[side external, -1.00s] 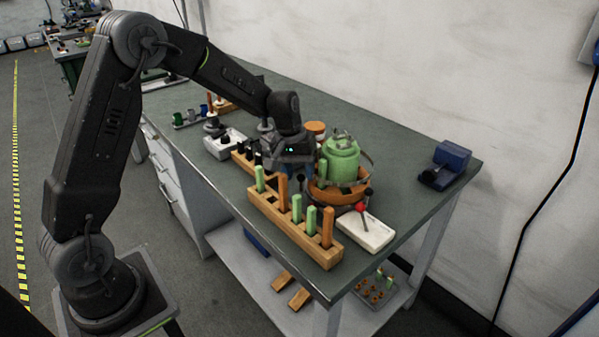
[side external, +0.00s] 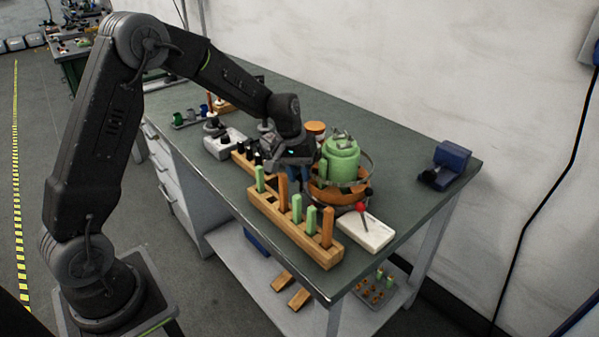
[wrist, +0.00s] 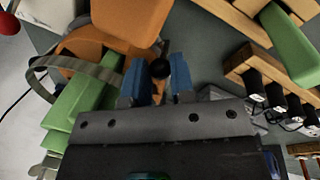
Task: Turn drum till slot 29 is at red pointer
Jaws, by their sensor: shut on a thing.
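Slot numbers are not readable.
A wooden rack (side external: 295,228) with several green and orange pegs stands close in front of the drum. A second rack with black knobs (side external: 245,160) is at left. The white block (side external: 368,234) lies right of the peg rack.

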